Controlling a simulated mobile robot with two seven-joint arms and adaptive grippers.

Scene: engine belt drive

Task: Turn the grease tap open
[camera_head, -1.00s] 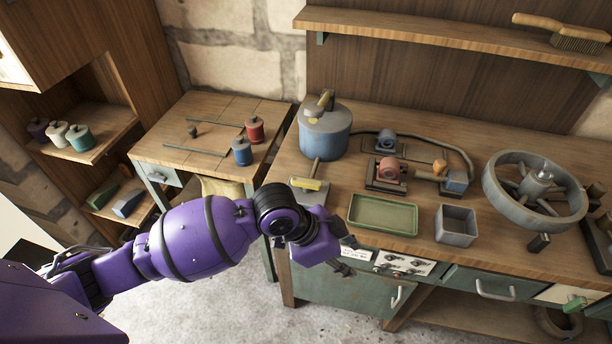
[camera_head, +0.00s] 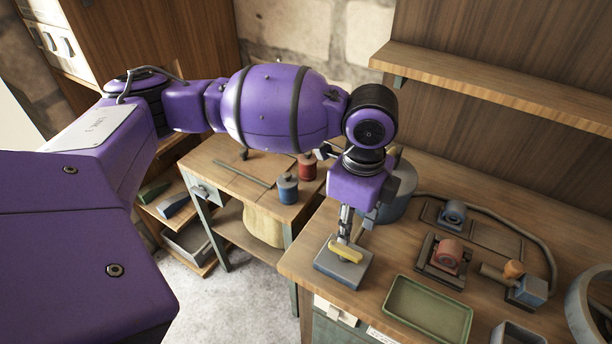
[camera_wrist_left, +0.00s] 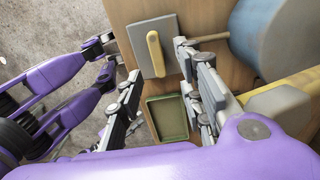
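A grey block (camera_head: 341,268) with a yellow lever (camera_head: 346,249) on top, which I take for the grease tap, sits at the bench's front left corner. The wrist view shows the lever (camera_wrist_left: 155,53) lengthwise on the block's grey face (camera_wrist_left: 143,69). My left gripper (camera_head: 350,230) points down just over the lever. In the wrist view its fingers (camera_wrist_left: 152,80) are apart, with the lever ahead between them; I see no grip, and contact is unclear. Purple parts and grey links at the wrist view's left may be my right gripper; its state is unclear.
A blue pot (camera_head: 399,196) stands close behind the gripper, partly hidden. A green tray (camera_head: 428,309) lies right of the block. A red-topped device (camera_head: 447,252) and a hose are farther right. A small table with red (camera_head: 307,167) and blue (camera_head: 288,188) cans stands left.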

